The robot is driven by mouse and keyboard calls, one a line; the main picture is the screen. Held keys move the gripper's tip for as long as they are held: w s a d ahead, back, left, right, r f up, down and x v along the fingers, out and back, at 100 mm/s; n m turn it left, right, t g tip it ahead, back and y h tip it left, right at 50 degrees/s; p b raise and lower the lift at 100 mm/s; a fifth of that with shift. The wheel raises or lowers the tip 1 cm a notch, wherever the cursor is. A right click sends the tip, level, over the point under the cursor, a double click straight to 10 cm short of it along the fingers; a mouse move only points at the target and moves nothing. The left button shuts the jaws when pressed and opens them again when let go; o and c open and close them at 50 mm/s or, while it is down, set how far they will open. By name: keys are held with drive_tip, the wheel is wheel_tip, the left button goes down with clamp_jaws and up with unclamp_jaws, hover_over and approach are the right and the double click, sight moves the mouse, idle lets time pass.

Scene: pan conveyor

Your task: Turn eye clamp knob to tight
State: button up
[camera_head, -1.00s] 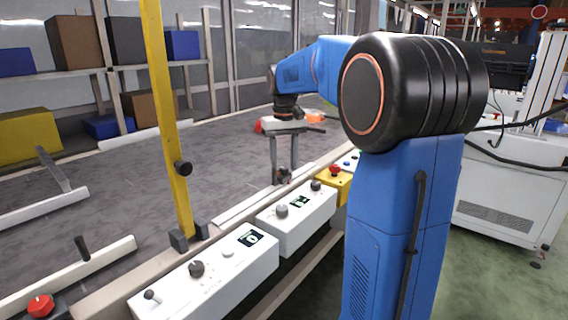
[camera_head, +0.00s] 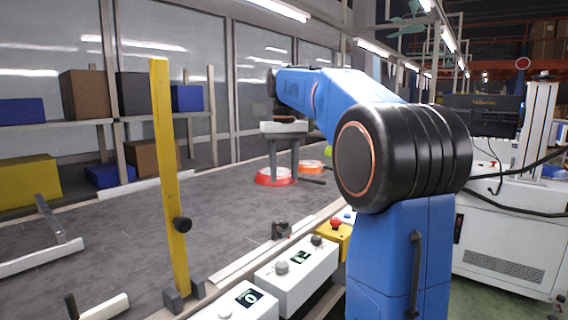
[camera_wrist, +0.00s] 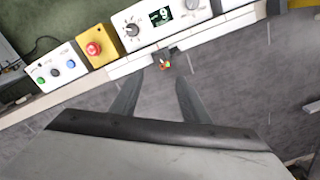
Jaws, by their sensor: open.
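A small dark clamp-like device (camera_head: 281,230) sits on the conveyor's near rail; I take it for the eye clamp. In the wrist view it (camera_wrist: 165,62) shows small red, green and yellow spots, and its knob cannot be made out clearly. My gripper (camera_head: 283,178) is open and empty, fingers pointing down, above and apart from the device. In the wrist view my gripper (camera_wrist: 158,77) has its two fingers spread, with the device just beyond the tips. A black round knob (camera_head: 182,225) is on the yellow post (camera_head: 168,150).
White control boxes (camera_head: 296,278) and a yellow box with a red button (camera_head: 336,224) line the near rail. A red round object (camera_head: 274,177) and an orange one (camera_head: 310,166) lie on the belt (camera_head: 130,230) behind my gripper. Shelves with boxes stand at the back left.

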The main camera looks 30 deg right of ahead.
drive_tip(key=shift+r, duration=1.3)
drive_tip(key=s+a+f+n+t, duration=0.1)
drive_tip(key=s+a+f, duration=0.4)
drive_tip(key=s, duration=0.3)
drive_tip(key=s+a+f+t, duration=0.1)
drive_tip(key=s+a+f, duration=0.45)
drive_tip(key=s, duration=0.25)
drive_tip(key=s+a+f+t, duration=0.1)
drive_tip(key=s+a+f, duration=0.1)
drive_tip(key=s+f, duration=0.5)
drive_tip(key=s+a+f+n+t, duration=0.1)
drive_tip(key=s+a+f, duration=0.1)
drive_tip(key=s+f, duration=0.5)
wheel_tip(320, 180, down, 4)
drive_tip(key=shift+s+a+f+t, duration=0.25)
drive_tip(key=shift+a+t, duration=0.15)
